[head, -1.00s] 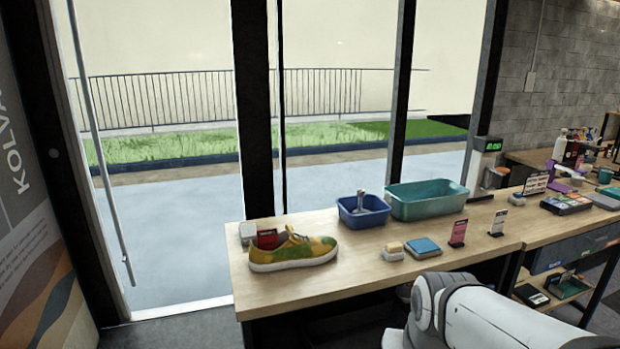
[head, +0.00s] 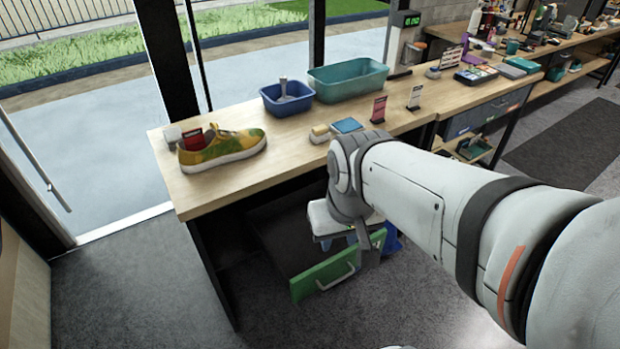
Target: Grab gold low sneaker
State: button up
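A gold low sneaker (head: 222,148) with green patches and a pale sole lies on the left end of the wooden counter (head: 200,196) in the head view. Its toe points right. My arm reaches in from the right, and its end is in front of the counter, right of the sneaker and below counter height. My gripper (head: 366,250) hangs down there, partly hidden by the arm, clear of the sneaker. Whether its fingers are open or shut does not show.
A blue tub (head: 287,98), a teal tub (head: 348,80), a blue pad (head: 347,126) and small sign stands are farther right. A green drawer front (head: 335,268) juts out below the counter.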

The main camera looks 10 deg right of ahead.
aim_at(223, 146)
jog(key=u, duration=0.15)
jog(key=i, duration=1.05)
jog(key=u, duration=0.45)
